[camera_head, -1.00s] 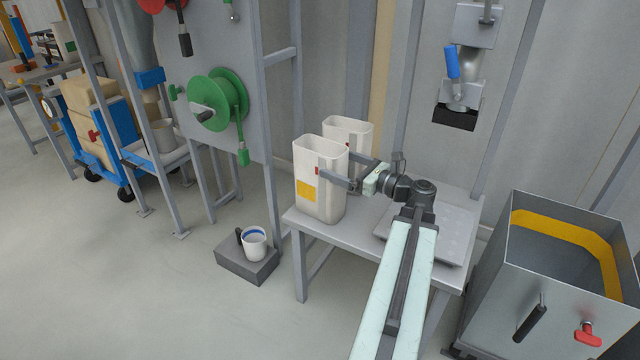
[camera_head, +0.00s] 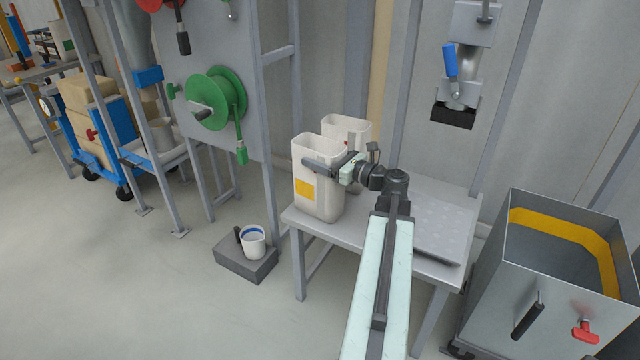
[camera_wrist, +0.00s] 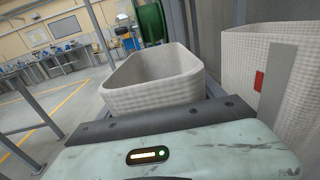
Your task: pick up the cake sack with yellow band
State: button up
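The cake sack with yellow band (camera_head: 325,198) is a pale, open-topped sack with a yellow patch on its front, upright at the left end of the grey table (camera_head: 370,236). Its open rim also shows ahead in the wrist view (camera_wrist: 155,98). My gripper (camera_head: 335,155) is at the upper right part of this sack, with its fingers apart. One finger crosses the sack's front below the rim. The other is partly hidden in the head view; a grey finger shows at right in the wrist view. I cannot tell whether either finger touches the sack.
A second pale sack (camera_head: 354,128) stands close behind; its red tag shows in the wrist view (camera_wrist: 259,81). A metal bin (camera_head: 560,275) stands at right. A mug (camera_head: 253,243) sits on a grey block at left. A frame post (camera_head: 268,150) is left of the sacks.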

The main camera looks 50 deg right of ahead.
jog(key=c, duration=0.6)
